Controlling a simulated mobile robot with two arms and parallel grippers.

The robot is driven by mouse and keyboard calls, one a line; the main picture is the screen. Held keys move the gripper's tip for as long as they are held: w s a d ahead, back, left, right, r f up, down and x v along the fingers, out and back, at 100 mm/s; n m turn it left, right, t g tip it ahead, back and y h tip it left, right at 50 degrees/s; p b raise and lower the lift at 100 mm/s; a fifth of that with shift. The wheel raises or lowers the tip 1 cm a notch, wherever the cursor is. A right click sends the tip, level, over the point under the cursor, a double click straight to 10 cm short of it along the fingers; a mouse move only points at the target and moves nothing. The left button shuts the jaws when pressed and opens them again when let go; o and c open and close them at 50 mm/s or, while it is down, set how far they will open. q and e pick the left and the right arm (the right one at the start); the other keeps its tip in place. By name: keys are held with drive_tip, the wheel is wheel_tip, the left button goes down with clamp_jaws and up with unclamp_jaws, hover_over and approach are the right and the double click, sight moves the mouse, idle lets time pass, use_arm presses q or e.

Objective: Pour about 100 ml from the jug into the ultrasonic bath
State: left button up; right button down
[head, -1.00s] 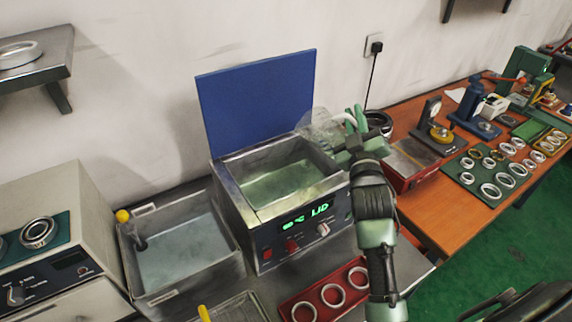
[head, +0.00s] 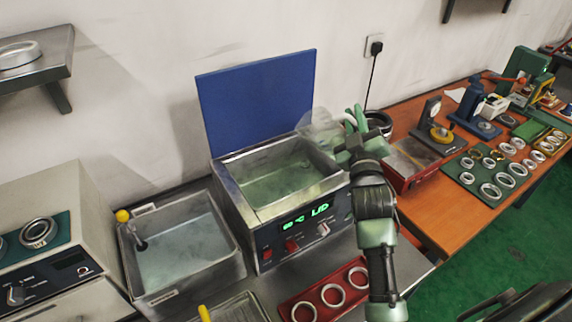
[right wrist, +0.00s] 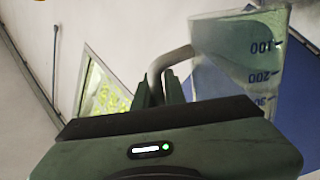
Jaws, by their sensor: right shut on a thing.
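The clear jug (head: 321,130) is over the back right part of the ultrasonic bath (head: 230,189), leaning left toward the tank. My right gripper (head: 352,128) is shut on the jug's pale handle (right wrist: 171,66). In the right wrist view the jug (right wrist: 236,55) shows blue volume marks and clear liquid; the exact level is hard to read. The bath's tank is open and holds greenish liquid, and its green display is lit. I cannot make out a stream from the jug. My left gripper is not in view.
The blue lid (head: 258,100) stands raised behind the tank. A steel basin (head: 165,296) with liquid is to the left. A red tray of rings (head: 300,291) lies in front. The wooden table (head: 450,196) at right holds rings and tools.

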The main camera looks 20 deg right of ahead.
drive_tip(key=shift+d+f+m+g, duration=0.3)
drive_tip(key=shift+f+m, duration=0.15)
drive_tip(key=shift+m, duration=0.15)
drive_tip(key=w+d+f+m+g+p, duration=0.1)
drive_tip(key=d+f+m+g+p, duration=0.1)
drive_tip(key=d+f+m+p, duration=0.2)
drive_tip(key=shift+d+m+p, duration=0.2)
drive_tip(key=shift+m+p, duration=0.9)
drive_tip(key=shift+m, duration=0.6)
